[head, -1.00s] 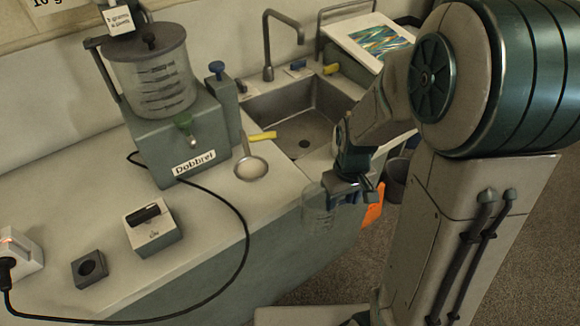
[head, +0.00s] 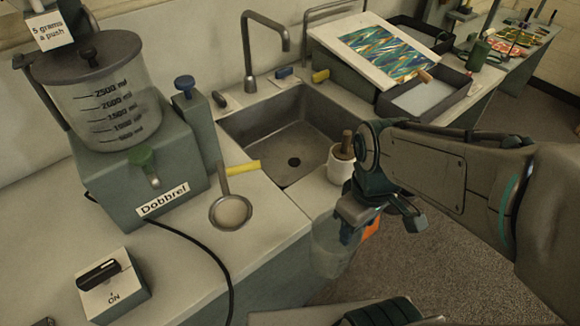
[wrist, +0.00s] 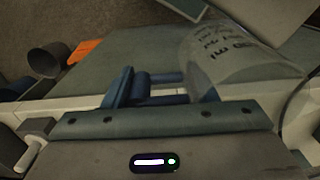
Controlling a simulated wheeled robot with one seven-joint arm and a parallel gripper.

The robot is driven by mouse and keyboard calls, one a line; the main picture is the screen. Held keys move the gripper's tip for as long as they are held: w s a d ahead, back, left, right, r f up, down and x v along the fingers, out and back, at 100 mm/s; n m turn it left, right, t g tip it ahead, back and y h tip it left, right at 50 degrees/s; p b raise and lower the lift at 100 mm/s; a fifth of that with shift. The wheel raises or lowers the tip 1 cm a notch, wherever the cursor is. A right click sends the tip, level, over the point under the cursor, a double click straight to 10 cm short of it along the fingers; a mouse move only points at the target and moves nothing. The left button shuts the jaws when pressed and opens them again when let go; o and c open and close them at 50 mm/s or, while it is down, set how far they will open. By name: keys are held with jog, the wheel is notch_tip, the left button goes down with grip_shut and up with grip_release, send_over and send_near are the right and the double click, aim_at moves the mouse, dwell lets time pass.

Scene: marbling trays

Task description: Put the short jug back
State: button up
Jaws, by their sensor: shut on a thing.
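A clear jug (head: 332,252) with dark scale markings is held at the front edge of the counter, in front of the sink. It is the only small jug I see, and I cannot judge its height against another. My gripper (head: 352,218) is shut on its upper part. In the wrist view the jug (wrist: 235,62) shows to the right of the gripper's fingers (wrist: 165,88), its markings facing the camera. The lower part of the jug hangs over the grey floor, past the counter edge.
The sink (head: 270,140) and a white pot (head: 341,168) lie behind the jug. A switch box (head: 112,290) and black cable are nearer. Marbling trays (head: 425,100) are at the right.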

jog(key=w+a+p, duration=0.2)
jog(key=w+p, duration=0.1)
jog(key=w+a+p, duration=0.3)
jog(key=w, duration=0.1)
jog(key=w+a+p, duration=0.2)
jog(key=w+p, duration=0.1)
jog(key=w, duration=0.1)
jog(key=shift+a, duration=0.3)
jog(key=w+a+p, duration=0.1)
jog(key=w+f, duration=0.1)
jog(key=shift+w+a+p, duration=0.35)
jog(key=shift+a, duration=0.05)
jog(key=shift+f, duration=0.25)
jog(key=shift+f, duration=0.15)
jog(key=o, duration=1.4)
